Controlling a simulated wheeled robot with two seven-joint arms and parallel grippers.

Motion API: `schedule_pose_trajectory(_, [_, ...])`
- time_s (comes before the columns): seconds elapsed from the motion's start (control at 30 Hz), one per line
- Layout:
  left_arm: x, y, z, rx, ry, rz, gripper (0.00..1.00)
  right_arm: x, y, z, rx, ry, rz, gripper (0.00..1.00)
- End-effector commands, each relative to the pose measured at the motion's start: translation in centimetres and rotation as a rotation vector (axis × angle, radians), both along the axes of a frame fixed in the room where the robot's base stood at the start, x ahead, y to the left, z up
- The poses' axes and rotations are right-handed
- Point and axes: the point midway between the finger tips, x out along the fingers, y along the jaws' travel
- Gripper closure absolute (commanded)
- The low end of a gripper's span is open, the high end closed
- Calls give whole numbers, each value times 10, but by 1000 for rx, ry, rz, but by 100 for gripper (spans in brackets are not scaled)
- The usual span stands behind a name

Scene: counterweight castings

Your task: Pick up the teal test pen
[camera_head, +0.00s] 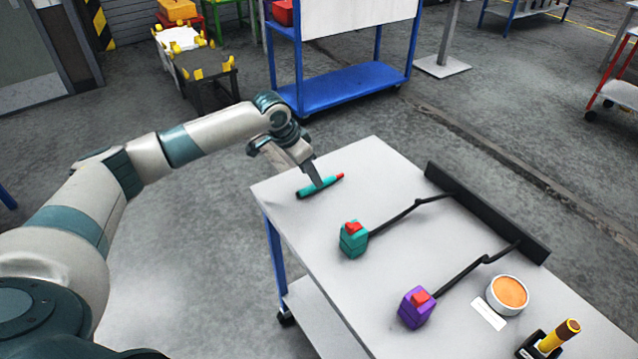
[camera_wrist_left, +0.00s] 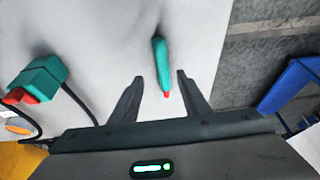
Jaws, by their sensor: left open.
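The teal test pen (camera_head: 319,187) lies on the grey table near its far left corner, with a red tip at its right end. My left gripper (camera_head: 312,180) is right over the pen in the head view. In the left wrist view the pen (camera_wrist_left: 162,62) shows beyond the open fingers of my left gripper (camera_wrist_left: 161,80), with its red tip between them. The jaws are open and empty, and the fingers do not touch the pen in that view. My right gripper is in neither view.
On the table (camera_head: 390,165) stand a teal block (camera_head: 353,241) and a purple block (camera_head: 416,309), each cabled to a dark bar (camera_head: 485,212). A round orange-topped tin (camera_head: 509,293) and a yellow-and-black tool (camera_head: 555,338) are at the right. A blue cart (camera_head: 345,88) stands behind.

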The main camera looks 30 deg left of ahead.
Motion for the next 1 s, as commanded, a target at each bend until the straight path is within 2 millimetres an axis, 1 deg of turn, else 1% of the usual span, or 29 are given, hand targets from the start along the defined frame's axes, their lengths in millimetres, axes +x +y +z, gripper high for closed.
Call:
schedule_pose_trajectory(0.27, [0, 0, 0, 0, 0, 0, 58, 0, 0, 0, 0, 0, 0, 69])
schedule_pose_trajectory(0.4, [1, 0, -3, -1, 2, 1, 58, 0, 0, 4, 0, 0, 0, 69])
schedule_pose_trajectory(0.47, [2, 0, -7, -1, 3, 1, 58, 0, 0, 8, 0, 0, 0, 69])
schedule_pose_trajectory(0.67, [10, 1, -29, 0, 3, 1, 58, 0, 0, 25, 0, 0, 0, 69])
schedule_pose_trajectory(0.7, [11, -1, -35, 0, 4, 0, 58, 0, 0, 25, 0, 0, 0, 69])
schedule_pose_trajectory(0.83, [15, -2, -46, 0, 2, 1, 58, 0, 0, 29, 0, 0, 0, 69])
schedule_pose_trajectory(1.0, [16, -3, -50, 0, 0, 0, 58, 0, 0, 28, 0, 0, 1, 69])
